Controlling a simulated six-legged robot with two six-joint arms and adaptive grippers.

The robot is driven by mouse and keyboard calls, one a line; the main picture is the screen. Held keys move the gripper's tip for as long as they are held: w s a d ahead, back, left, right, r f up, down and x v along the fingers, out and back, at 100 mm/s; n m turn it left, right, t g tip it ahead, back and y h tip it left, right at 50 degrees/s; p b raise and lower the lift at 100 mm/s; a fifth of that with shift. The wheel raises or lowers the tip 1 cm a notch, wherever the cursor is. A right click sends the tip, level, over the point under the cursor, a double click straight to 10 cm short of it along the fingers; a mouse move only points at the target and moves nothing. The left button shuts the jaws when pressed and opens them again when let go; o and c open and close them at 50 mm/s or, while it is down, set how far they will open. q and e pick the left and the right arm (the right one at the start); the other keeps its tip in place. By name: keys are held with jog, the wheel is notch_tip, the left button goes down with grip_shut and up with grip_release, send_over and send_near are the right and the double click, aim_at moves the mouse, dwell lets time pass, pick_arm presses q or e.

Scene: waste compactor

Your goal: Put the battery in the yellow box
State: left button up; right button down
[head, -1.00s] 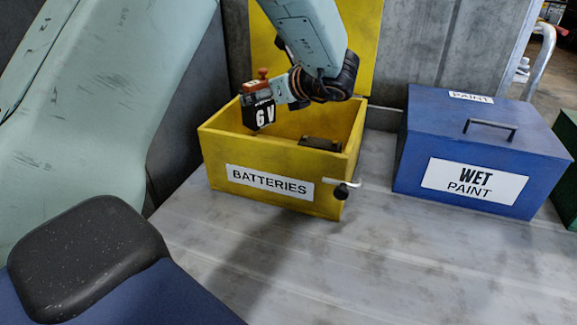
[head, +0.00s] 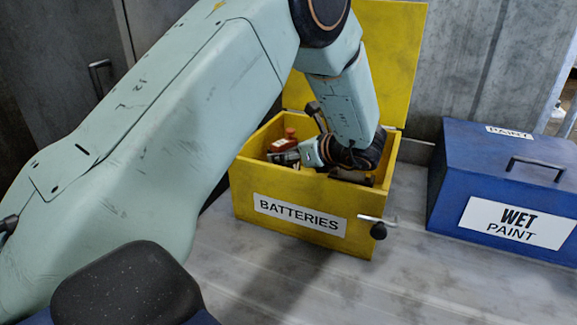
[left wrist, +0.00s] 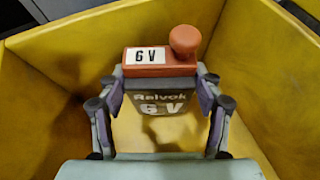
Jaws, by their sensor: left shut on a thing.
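The yellow box (head: 301,240) labelled BATTERIES stands on the grey surface with its lid (head: 400,60) up at the back. My left gripper (head: 292,155) is down inside the box opening, shut on the battery (head: 282,146). The battery has a red-orange top with a knob. In the left wrist view the battery (left wrist: 162,100), marked 6 V, is between the two fingers, with yellow box walls (left wrist: 262,70) around it. Whether it touches the floor of the box I cannot tell. My right gripper is not in view.
A latch handle (head: 377,225) sticks out at the box's front right corner. A closed blue WET PAINT box (head: 455,185) stands to the right. The grey surface in front is clear.

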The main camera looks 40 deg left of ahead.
aim_at(288, 164)
pick_arm(q)
jog(key=shift+s+d+f, duration=0.1)
jog(key=shift+d+f, duration=0.1)
jog(key=shift+f, duration=0.4)
jog(key=shift+s+d+f, duration=0.1)
jog(key=shift+d+f, duration=0.05)
jog(key=shift+f, duration=0.45)
jog(key=shift+w+a+f, duration=0.2)
jog(key=shift+a+f, duration=0.2)
jog(key=shift+a, duration=0.1)
jog(key=o, duration=1.4)
jog(key=shift+f, duration=0.1)
jog(key=o, duration=0.4)
jog(key=shift+s+d+r, duration=0.25)
jog(key=shift+d+r, duration=0.1)
jog(key=shift+d, duration=0.15)
jog(key=shift+w+a+f, duration=0.2)
jog(key=shift+a+f, duration=0.05)
jog(key=shift+a, duration=0.15)
jog(key=v, duration=0.8)
jog(key=shift+a, duration=0.1)
